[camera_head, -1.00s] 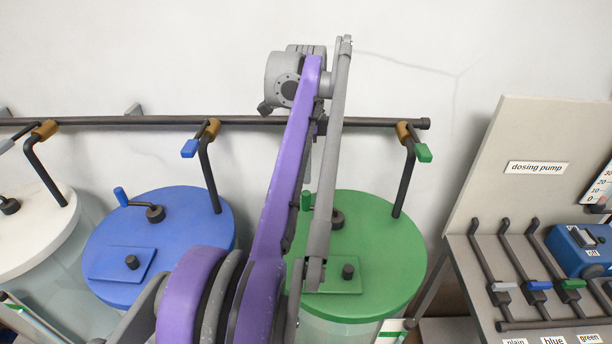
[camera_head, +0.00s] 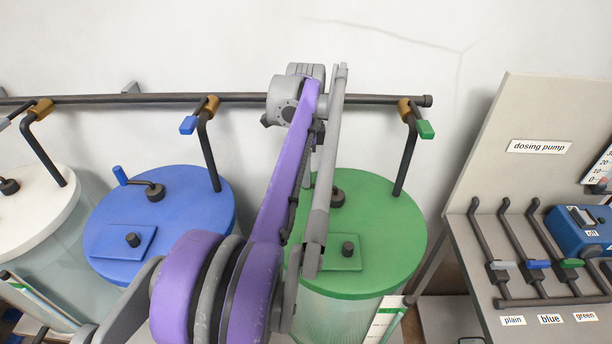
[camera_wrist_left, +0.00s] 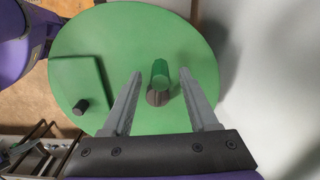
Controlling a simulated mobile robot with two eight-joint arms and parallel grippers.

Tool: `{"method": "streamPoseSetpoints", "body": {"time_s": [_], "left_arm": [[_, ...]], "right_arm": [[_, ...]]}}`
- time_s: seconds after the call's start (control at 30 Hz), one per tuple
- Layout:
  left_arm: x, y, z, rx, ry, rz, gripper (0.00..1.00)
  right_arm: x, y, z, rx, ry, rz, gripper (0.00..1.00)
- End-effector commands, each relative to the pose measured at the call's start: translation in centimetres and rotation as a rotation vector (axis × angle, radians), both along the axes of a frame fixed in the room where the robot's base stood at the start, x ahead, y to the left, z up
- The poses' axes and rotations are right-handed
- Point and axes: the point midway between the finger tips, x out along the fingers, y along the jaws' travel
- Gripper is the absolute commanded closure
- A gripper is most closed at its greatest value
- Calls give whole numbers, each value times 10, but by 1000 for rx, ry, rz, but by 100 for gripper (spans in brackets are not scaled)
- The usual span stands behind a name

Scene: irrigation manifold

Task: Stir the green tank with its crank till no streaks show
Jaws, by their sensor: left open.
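The green tank (camera_head: 390,235) has a round green lid. Its crank has a dark hub (camera_head: 337,197); the green crank handle is hidden behind my left arm in the head view. In the left wrist view the upright green handle (camera_wrist_left: 160,76) stands above the hub (camera_wrist_left: 157,97). My left gripper (camera_wrist_left: 161,72) is open over the lid (camera_wrist_left: 130,45), with one finger on each side of the handle and gaps visible; contact cannot be told. In the head view my arm hides the gripper. The tank wall (camera_head: 345,308) shows little, and I cannot make out streaks. My right gripper is not in view.
A blue tank (camera_head: 195,200) and a white tank (camera_head: 30,225) stand to the left. A dark pipe (camera_head: 160,98) with valves runs along the wall. The dosing pump bench (camera_head: 490,310) with its upright panel (camera_head: 530,110) stands at the right.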

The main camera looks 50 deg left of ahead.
Motion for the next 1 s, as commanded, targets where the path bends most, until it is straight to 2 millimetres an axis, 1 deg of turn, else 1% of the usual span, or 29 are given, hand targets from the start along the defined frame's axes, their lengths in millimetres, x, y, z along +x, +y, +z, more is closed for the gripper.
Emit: {"method": "streamPoseSetpoints", "body": {"time_s": [0.03,0.1,0.2,0.5,0.53,0.83,0.87,1.0], "left_arm": [[0,0,-8,0,0,0,40],[0,0,-15,0,0,0,40],[0,0,-21,0,0,0,40],[0,0,-24,0,0,0,40],[0,0,-24,0,0,0,42],[0,0,-24,0,0,0,96],[0,0,-24,0,0,0,100],[0,0,-24,0,0,0,100]], "right_arm": [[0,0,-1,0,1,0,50],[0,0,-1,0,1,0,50],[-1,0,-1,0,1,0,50],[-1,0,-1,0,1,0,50],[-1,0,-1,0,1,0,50],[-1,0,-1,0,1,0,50],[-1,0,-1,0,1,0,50],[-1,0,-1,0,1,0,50]]}}
